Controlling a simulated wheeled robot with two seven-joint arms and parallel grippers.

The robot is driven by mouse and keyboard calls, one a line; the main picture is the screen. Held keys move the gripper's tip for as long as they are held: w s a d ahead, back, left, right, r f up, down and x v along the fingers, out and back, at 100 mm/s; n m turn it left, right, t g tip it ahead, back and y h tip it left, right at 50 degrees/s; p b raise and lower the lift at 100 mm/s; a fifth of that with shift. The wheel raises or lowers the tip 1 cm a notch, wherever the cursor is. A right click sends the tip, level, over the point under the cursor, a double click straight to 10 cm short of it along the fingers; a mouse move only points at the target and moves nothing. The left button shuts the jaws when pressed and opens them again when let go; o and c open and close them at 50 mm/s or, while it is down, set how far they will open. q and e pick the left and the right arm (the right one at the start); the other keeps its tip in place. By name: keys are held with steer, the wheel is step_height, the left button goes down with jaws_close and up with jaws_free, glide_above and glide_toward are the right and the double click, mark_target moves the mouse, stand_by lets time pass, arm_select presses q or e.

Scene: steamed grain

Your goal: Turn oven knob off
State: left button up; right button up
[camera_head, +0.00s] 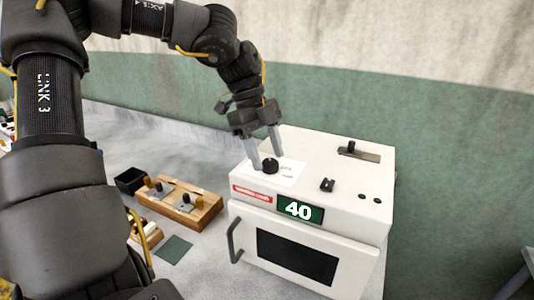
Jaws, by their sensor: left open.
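The white oven (340,185) stands on the grey counter, with a dark window in its front door and a green display (299,211) reading 40. A round black knob (270,166) sits on a white label on the oven's top, toward the left. My left gripper (267,157) points down over this knob with its two grey fingers apart, one on each side of it. I cannot tell whether the fingers touch the knob. A second black control (327,184) and a slider (358,152) are further right on the top. My right gripper is not in view.
A wooden box with knobs and metal parts (178,204) lies left of the oven, with a small black bin (130,181) behind it. A dark green square (174,249) lies in front. A wall rises behind the oven.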

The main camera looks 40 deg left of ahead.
arm_select(q)
steer(key=shift+d+f, duration=0.25)
steer(key=shift+f, duration=0.3)
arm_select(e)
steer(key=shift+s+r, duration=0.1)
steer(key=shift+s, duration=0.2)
arm_select(q)
steer(key=c, duration=1)
steer(key=shift+o, duration=0.2)
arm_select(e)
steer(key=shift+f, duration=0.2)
